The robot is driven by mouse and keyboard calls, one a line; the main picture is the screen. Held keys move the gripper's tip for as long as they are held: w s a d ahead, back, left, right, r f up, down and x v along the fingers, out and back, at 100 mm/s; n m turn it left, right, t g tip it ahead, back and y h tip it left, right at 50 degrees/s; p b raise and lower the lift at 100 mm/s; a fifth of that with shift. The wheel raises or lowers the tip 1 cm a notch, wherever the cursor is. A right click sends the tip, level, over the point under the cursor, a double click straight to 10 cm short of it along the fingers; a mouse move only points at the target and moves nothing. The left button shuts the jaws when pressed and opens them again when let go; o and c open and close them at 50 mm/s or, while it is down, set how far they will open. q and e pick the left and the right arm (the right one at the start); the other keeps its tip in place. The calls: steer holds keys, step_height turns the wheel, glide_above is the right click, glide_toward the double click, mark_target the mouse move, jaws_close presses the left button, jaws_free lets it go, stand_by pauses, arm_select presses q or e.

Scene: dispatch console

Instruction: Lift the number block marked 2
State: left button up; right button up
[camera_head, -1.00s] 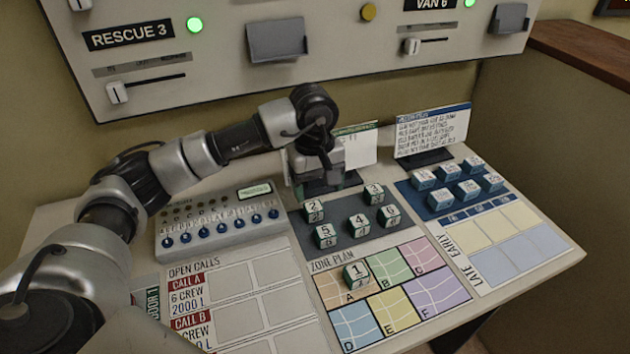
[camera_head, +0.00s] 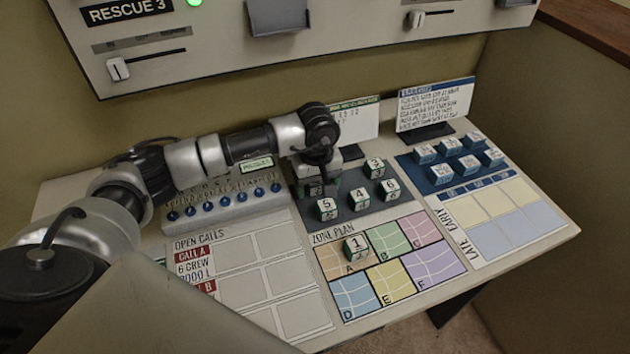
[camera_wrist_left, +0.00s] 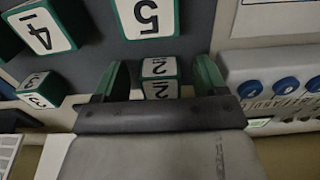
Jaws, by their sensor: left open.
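The number block marked 2 (camera_wrist_left: 160,68) is a small white-topped block with green sides. In the left wrist view it sits between the two fingers of my left gripper (camera_wrist_left: 163,76), with a gap to the finger on its right; contact with the left finger I cannot judge. The gripper is open. In the head view my left gripper (camera_head: 316,186) is low over the far left of the dark grey pad (camera_head: 375,215) and hides most of block 2. My right gripper is not in view.
Block 5 (camera_head: 326,208) stands just in front of the gripper, block 4 (camera_head: 359,199) to its right. Blocks 3 (camera_head: 375,168) and 6 (camera_head: 389,189) are farther right. Block 1 (camera_head: 356,247) is on the zone plan. A button panel (camera_head: 225,203) lies left.

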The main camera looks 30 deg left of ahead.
arm_select(q)
steer(key=shift+f, duration=0.15)
steer(key=c, duration=0.9)
steer(key=shift+c, duration=0.5)
